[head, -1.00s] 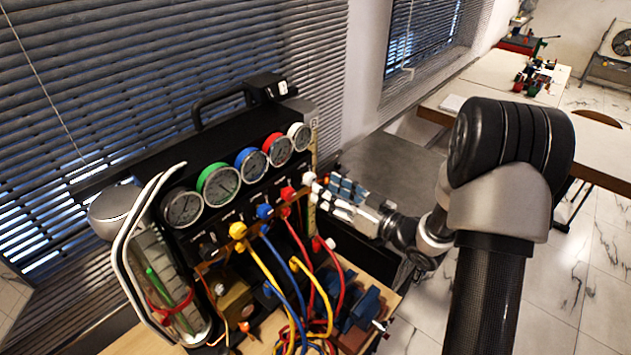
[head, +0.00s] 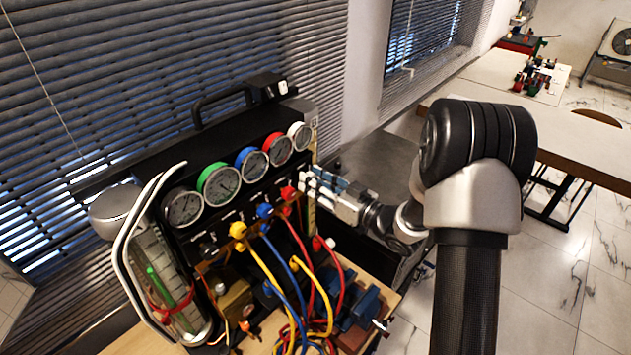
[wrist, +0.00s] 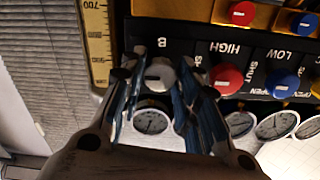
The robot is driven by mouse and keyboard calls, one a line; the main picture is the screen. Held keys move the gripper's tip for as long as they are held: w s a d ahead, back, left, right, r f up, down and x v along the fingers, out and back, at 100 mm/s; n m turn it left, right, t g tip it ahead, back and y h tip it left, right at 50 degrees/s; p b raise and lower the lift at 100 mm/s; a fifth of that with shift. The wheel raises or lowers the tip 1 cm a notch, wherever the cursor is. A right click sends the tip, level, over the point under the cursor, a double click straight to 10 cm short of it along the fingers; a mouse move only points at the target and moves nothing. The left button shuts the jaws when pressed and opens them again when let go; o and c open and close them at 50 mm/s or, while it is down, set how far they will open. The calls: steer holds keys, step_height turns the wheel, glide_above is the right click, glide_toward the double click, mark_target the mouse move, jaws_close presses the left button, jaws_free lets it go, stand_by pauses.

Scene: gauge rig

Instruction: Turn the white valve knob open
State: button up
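The white valve knob (wrist: 160,73) is at the end of the row of knobs on the black gauge panel, beside the letter B in the wrist view. My gripper (wrist: 164,80) has one finger on each side of it, with a visible gap to the knob on both sides. The gripper is open and empty. In the head view my gripper (head: 310,182) reaches in from the right to the panel's right end, and its fingers largely hide the white knob there.
A red knob (wrist: 226,78) sits close beside my finger, with a blue knob (wrist: 282,84) further along. Gauges (head: 300,136) line the panel's top. Yellow, blue and red hoses (head: 285,285) hang in front. A yellow scale strip (wrist: 96,42) stands beside the white knob.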

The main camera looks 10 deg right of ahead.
steer(key=c, duration=0.5)
steer(key=shift+c, duration=0.2)
steer(key=shift+f+n+b, duration=0.1)
steer(key=shift+n+b, duration=0.2)
steer(key=shift+b, duration=0.15)
steer(key=n+b, duration=1.7)
steer(key=b, duration=0.5)
steer(key=shift+n+b, duration=0.3)
